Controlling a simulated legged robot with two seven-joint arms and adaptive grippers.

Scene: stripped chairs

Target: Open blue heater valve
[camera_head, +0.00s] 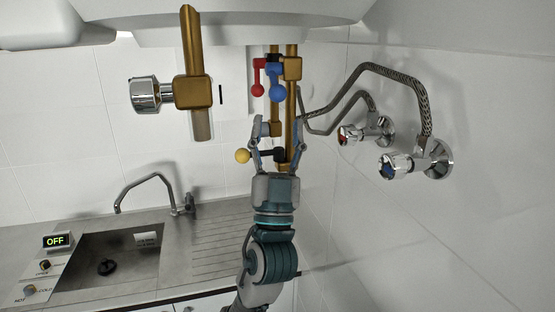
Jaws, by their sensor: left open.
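The blue heater valve (276,83) is a short blue lever with a ball end, hanging down from the brass pipes under the white heater. A similar red lever (257,78) hangs just left of it. My left gripper (280,124) comes up from below, fingers pointing up and spread apart, with nothing seen held. Its fingertips are below the blue ball in the picture, on either side of the brass pipes. Whether it touches the pipes I cannot tell. My right gripper is not in view.
A yellow knob (242,155) is beside my left finger. A brass pipe with a chrome knob (145,95) hangs left. Red-marked (349,136) and blue-marked (394,166) wall taps with braided hoses are right. A metal sink (106,262) and tap are lower left.

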